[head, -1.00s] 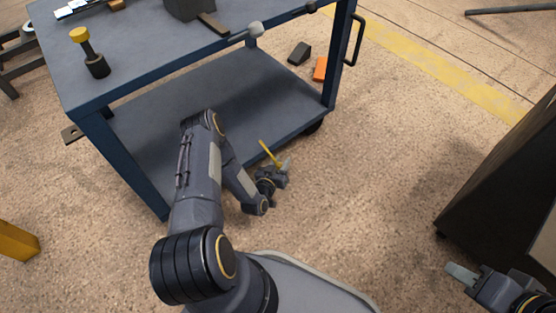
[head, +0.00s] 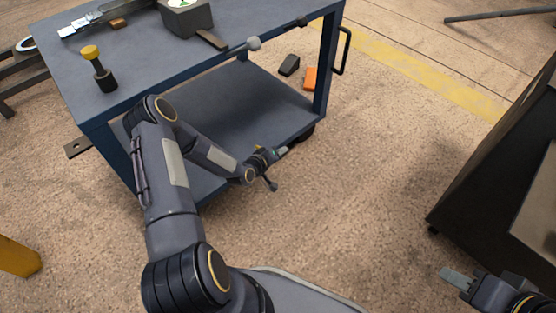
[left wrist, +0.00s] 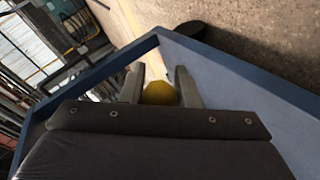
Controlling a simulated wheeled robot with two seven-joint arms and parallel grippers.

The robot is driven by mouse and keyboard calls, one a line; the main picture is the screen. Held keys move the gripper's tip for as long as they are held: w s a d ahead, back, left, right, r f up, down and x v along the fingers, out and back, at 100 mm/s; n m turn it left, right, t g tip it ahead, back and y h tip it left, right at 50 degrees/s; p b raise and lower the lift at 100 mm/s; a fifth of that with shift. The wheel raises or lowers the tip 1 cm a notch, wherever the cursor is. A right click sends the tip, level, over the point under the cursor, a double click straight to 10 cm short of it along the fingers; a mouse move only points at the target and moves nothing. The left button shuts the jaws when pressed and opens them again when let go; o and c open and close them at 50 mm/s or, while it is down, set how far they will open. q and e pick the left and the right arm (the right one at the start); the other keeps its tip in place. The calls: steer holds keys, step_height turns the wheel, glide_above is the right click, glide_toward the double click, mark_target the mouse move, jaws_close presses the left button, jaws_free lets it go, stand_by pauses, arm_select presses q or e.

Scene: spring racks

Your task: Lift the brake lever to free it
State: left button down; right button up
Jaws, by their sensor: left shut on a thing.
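The brake lever shows as a yellow rounded end (left wrist: 160,93) between the two fingers of my left gripper (left wrist: 160,88) in the left wrist view. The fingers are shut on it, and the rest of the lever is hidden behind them. In the head view my left gripper (head: 281,151) is low beside the lower shelf of the blue cart (head: 140,165), near its right front leg. Only a small bit of yellow shows at the gripper there. My right gripper (head: 456,277) is at the lower right, away from the cart. I cannot tell whether its fingers are apart.
A yellow-capped dark post (head: 99,68) and a grey box (head: 187,17) stand on the cart top. A black wedge (head: 289,65) and an orange block (head: 311,78) lie beyond the cart. A dark cabinet (head: 490,170) is at right. The floor between is clear.

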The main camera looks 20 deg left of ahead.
arm_select(q)
steer(key=shift+w+a+r, duration=0.25)
steer(key=shift+a+r, duration=0.3)
steer(key=shift+r, duration=0.15)
steer(key=shift+a, duration=0.1)
steer(key=c, duration=1.1)
jaws_free()
steer(key=shift+f, duration=0.1)
steer(key=shift+s, duration=0.1)
steer(key=p+v, duration=0.2)
steer(key=v, duration=0.5)
steer(key=shift+s, duration=0.3)
steer(key=shift+c, duration=0.5)
